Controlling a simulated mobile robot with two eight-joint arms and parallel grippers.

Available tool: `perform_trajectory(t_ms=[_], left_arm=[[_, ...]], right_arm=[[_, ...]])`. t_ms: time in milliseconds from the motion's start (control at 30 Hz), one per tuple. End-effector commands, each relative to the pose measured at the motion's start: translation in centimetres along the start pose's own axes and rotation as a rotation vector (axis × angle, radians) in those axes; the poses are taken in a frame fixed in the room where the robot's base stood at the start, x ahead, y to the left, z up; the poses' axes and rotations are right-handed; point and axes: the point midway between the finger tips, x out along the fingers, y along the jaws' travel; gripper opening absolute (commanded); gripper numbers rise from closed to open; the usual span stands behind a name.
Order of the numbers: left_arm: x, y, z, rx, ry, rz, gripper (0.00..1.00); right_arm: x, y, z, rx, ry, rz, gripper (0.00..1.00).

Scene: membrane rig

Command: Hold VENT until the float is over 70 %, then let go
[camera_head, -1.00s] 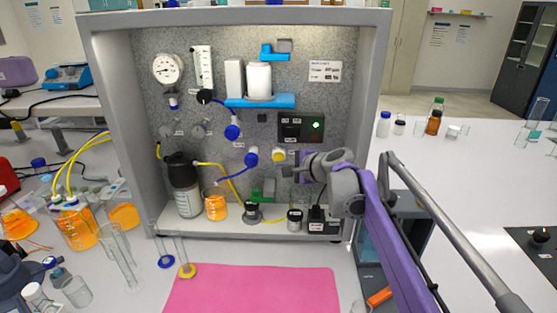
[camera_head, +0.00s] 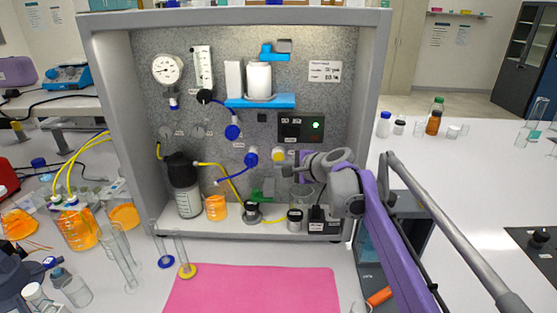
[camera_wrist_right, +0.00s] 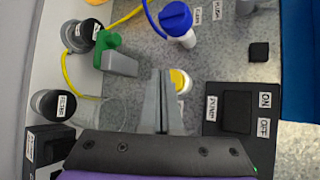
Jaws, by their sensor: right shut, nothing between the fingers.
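A yellow round button (camera_head: 279,155) sits on the rig's grey panel, below the switch box. In the right wrist view the yellow button (camera_wrist_right: 180,81) is partly hidden behind my right fingertips, and the label beside it is partly covered, so I cannot read VENT. My right gripper (camera_head: 294,161) is shut and empty, with its tips close to the button's side. It also shows in the wrist view (camera_wrist_right: 161,74). I cannot tell whether it touches or presses the button. A clear upright flow tube (camera_head: 203,68) is at upper left; its float is too small to read. My left gripper is not visible.
A black switch box (camera_head: 301,127) with a green light is just above the button. A blue-handled valve (camera_head: 251,159) is to its left. A green-handled valve (camera_head: 263,190) and a black-capped jar (camera_head: 295,219) are below. A pink mat (camera_head: 250,290) lies in front.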

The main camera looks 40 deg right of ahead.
Motion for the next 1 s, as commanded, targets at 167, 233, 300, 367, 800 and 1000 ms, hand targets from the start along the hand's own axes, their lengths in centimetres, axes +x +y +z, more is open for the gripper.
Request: perform_trajectory(t_ms=[167, 233, 300, 367, 800, 1000], left_arm=[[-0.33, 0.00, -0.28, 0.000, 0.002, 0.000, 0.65], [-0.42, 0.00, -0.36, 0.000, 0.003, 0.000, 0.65], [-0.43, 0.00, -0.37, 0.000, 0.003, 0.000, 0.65], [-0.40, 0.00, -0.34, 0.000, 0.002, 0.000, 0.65], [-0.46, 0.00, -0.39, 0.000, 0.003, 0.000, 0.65], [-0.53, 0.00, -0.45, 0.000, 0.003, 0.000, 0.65]], right_arm=[[0.38, -0.39, -0.26, 0.000, 0.000, 0.000, 0.00], [0.51, -0.48, -0.36, 0.000, 0.000, 0.000, 0.00], [0.57, -0.48, -0.40, 0.000, 0.000, 0.000, 0.00], [0.57, -0.44, -0.40, 0.000, 0.000, 0.000, 0.00], [0.70, -0.54, -0.51, 0.000, 0.000, 0.000, 0.00], [0.88, -0.66, -0.63, 0.000, 0.000, 0.000, 0.00]])
